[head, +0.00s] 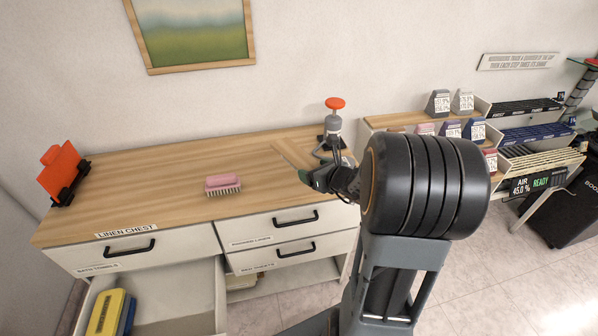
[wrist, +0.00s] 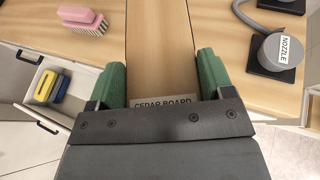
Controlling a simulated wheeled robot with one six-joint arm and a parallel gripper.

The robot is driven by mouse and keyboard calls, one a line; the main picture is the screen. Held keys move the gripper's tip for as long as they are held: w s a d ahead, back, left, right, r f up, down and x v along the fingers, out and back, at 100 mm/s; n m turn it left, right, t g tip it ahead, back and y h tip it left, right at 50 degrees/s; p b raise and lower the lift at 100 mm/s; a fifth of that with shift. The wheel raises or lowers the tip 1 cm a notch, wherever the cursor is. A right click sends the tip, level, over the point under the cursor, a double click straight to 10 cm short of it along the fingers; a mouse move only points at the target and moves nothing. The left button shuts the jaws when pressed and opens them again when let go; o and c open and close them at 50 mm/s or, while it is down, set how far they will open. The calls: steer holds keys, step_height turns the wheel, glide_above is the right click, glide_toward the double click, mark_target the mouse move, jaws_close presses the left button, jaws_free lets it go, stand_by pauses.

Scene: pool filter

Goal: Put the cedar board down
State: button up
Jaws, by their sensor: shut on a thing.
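The cedar board (wrist: 160,45) is a flat, light wooden piece with a "CEDAR BOARD" label at its near end. In the wrist view it lies between the two green fingers of my gripper (wrist: 160,75), which is shut on it. In the head view my gripper (head: 307,177) is over the right part of the linen chest's wooden top (head: 150,180). The board (head: 290,155) points away from it toward the wall, at or just above the top; I cannot tell whether it touches. My arm hides part of that area.
A pink brush (head: 223,185) lies mid-top, and an orange item in a black stand (head: 63,175) is at the left end. A grey nozzle with an orange knob (head: 333,125) stands close to the board's right. A lower left drawer (head: 170,300) is open. The left-middle top is clear.

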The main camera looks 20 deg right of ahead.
mark_target(311, 166)
steer(key=w, duration=0.1)
steer(key=w+f, duration=0.1)
steer(key=w, duration=0.1)
steer(key=w+d+f, duration=0.1)
steer(key=shift+w, duration=0.2)
steer(key=w+f, duration=0.2)
steer(key=w+d+f, duration=0.1)
steer(key=w+f, duration=0.1)
steer(key=shift+w+f+p, duration=0.2)
steer(key=shift+f+p, duration=0.15)
steer(key=shift+f, duration=0.05)
steer(key=shift+w+d+f, duration=0.2)
steer(key=shift+w+f, duration=0.2)
steer(key=shift+f, duration=0.15)
steer(key=f, duration=0.3)
steer(key=shift+w+p, duration=0.2)
steer(key=shift+p, duration=0.2)
steer(key=shift+f, duration=0.25)
steer(key=shift+f+b, duration=0.25)
steer(key=shift+b, duration=0.1)
steer(key=o, duration=1)
steer(key=shift+r, duration=0.1)
